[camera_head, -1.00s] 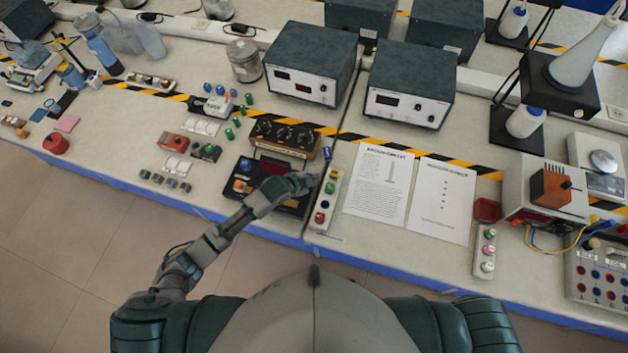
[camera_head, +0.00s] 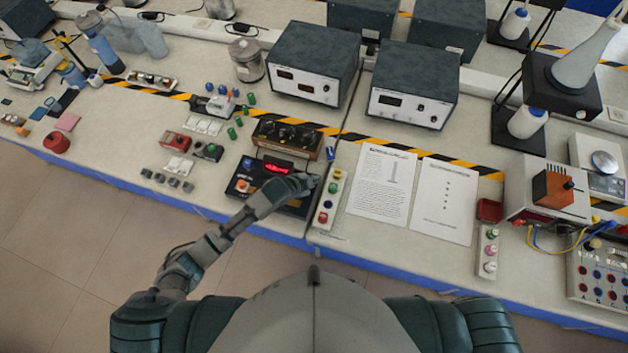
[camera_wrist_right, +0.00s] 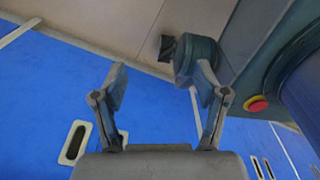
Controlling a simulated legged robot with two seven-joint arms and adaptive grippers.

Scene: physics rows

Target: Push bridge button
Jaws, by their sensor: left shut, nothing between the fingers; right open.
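My left gripper (camera_head: 308,182) is shut and empty. Its tip is over the right edge of a black device (camera_head: 293,207) with a lit red display (camera_head: 278,168), close to the white button strip (camera_head: 325,214). It hides part of the device's right side; I cannot tell whether it touches anything. An orange button (camera_head: 241,185) shows at the device's left. The strip carries yellow, green, blue and red buttons. No label names which one is the bridge button. My right gripper (camera_wrist_right: 160,88) is open and empty in the right wrist view, in front of a blue panel (camera_wrist_right: 45,95).
A dial box (camera_head: 287,138) stands just behind the black device. Two printed sheets lie right of the strip, the nearer one (camera_head: 380,180) beside it. Another button strip (camera_head: 489,252) is further right. Small red and black modules (camera_head: 207,150) sit left of the device.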

